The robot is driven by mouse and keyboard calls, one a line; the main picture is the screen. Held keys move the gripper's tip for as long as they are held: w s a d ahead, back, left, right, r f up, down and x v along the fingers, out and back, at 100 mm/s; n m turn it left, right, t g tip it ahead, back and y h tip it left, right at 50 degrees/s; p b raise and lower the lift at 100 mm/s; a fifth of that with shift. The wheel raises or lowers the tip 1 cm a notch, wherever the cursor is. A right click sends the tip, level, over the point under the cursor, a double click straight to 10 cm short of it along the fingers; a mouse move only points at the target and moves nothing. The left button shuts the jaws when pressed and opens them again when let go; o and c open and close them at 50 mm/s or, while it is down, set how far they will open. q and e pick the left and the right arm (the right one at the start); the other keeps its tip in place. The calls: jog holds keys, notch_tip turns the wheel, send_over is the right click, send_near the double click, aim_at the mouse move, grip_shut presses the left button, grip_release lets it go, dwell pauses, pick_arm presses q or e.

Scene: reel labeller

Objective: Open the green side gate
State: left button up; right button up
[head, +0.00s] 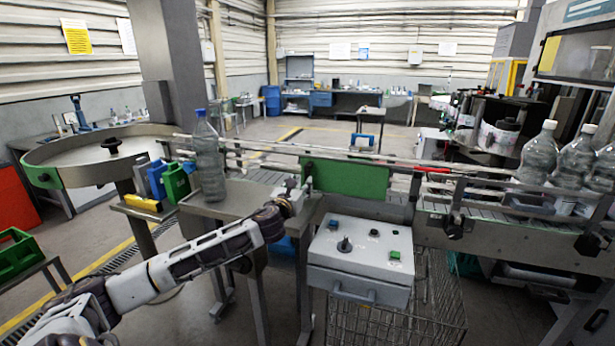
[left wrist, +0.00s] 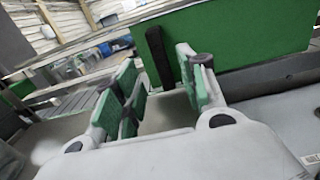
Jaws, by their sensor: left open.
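The green side gate (head: 345,178) is a flat panel standing upright along the conveyor's front rail, and it looks shut. In the left wrist view the gate (left wrist: 240,35) fills the upper right, with a black upright handle (left wrist: 157,55) by its left edge. My left gripper (head: 300,187) is at the gate's left end. In the left wrist view its green-padded fingers (left wrist: 160,92) are open and empty, with the handle just beyond the gap between them. I cannot tell whether they touch it. My right gripper is not in view.
A grey control box (head: 360,262) with a knob and buttons stands below the gate. A clear bottle (head: 207,160) with a blue cap stands left of my gripper. More bottles (head: 540,155) stand on the conveyor at right. A round table (head: 100,150) is at left.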

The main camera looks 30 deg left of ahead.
aim_at(307, 176)
pick_arm(q)
jog(key=shift+p+x, duration=0.55)
jog(key=shift+x, duration=3.35)
jog(key=shift+c, duration=0.2)
grip_shut()
